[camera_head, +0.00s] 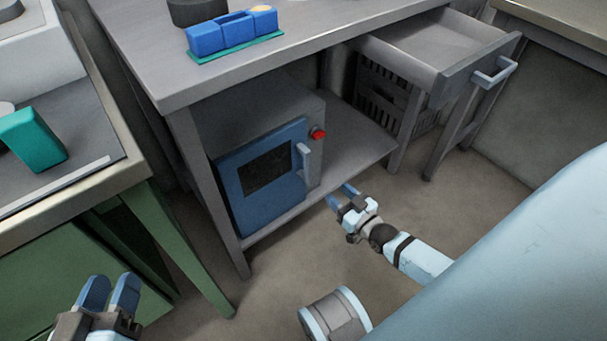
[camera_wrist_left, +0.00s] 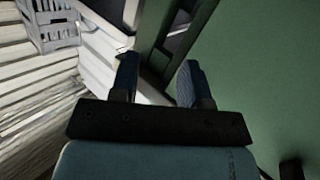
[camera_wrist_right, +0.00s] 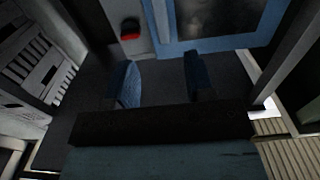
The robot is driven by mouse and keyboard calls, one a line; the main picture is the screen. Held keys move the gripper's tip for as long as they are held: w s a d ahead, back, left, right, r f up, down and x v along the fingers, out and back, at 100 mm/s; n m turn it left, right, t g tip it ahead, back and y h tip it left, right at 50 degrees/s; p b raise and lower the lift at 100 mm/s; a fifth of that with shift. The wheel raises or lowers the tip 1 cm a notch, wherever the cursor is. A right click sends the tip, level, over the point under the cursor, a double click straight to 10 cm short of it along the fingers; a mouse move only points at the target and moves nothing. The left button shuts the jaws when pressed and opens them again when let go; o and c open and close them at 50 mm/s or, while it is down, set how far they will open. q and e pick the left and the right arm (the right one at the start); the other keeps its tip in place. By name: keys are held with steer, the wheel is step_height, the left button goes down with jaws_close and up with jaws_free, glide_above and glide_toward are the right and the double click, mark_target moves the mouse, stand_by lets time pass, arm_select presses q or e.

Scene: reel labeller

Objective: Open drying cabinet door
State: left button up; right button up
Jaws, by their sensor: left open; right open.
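The drying cabinet (camera_head: 222,118) is a grey box on the lower shelf of the grey bench. Its blue door (camera_head: 233,203) with a dark window looks closed and carries a light grey vertical handle (camera_head: 303,162) on its right edge. The blue door frame also shows at the top of the right wrist view (camera_wrist_right: 213,42). My right gripper (camera_head: 342,195) is open and empty, in front of the shelf, below and right of the handle and apart from it. My left gripper (camera_head: 110,292) is open and empty at the lower left, beside the green bench and far from the cabinet.
A red button (camera_head: 318,133) sits on the cabinet front, right of the handle. An open drawer (camera_head: 440,55) juts out from the bench at the upper right. A dark crate (camera_head: 385,95) stands under the drawer. The green bench (camera_head: 70,270) is at left. The floor before the cabinet is mostly clear.

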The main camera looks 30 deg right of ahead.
mark_target(308, 166)
steer(key=w+b, duration=0.1)
steer(key=w, duration=0.3)
steer(key=w+b, duration=0.2)
steer(key=w, duration=0.2)
steer(key=w+a+b, duration=0.1)
steer(key=w+b, duration=0.1)
steer(key=w, duration=0.3)
steer(key=shift+w, duration=0.15)
arm_select(q)
steer(key=w+m, duration=0.1)
steer(key=a+m+t, duration=0.1)
steer(key=w+m+t, duration=0.1)
steer(key=shift+w+a+r+m+h, duration=0.25)
steer(key=shift+w+r+m+h, duration=0.05)
steer(key=shift+w+r+h, duration=0.1)
arm_select(e)
jaws_close()
